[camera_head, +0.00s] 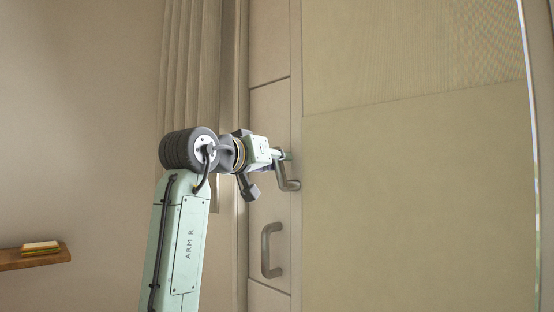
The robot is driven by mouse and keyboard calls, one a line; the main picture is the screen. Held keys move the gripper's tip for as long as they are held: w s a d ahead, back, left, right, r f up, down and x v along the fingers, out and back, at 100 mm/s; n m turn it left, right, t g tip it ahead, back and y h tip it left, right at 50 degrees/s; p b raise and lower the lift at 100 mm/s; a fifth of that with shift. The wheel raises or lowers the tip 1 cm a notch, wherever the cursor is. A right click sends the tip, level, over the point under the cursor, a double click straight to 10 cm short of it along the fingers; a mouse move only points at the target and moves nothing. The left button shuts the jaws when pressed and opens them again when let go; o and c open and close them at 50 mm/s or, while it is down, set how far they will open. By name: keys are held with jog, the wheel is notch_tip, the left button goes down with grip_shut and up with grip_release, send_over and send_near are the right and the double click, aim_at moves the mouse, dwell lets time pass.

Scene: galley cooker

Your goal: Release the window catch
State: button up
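My gripper (281,156) is at the end of the pale green arm, reaching right to a narrow beige panel beside a large panel. A grey bent handle-like piece (289,185) shows just below and right of the gripper's tip. It may be the catch, but its upper part is hidden behind the gripper, and I cannot tell whether the two touch. The fingertips are too small and covered to show whether they are open or shut. No window pane is clearly recognisable.
A grey D-shaped handle (267,250) is on the narrow panel below my gripper. A pleated curtain (190,65) hangs behind the arm. A wooden shelf (35,259) with a small stack of books (40,247) is at the far left. The large beige panel (420,200) fills the right.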

grip_shut()
jog(key=shift+d, duration=0.15)
dwell(0.4)
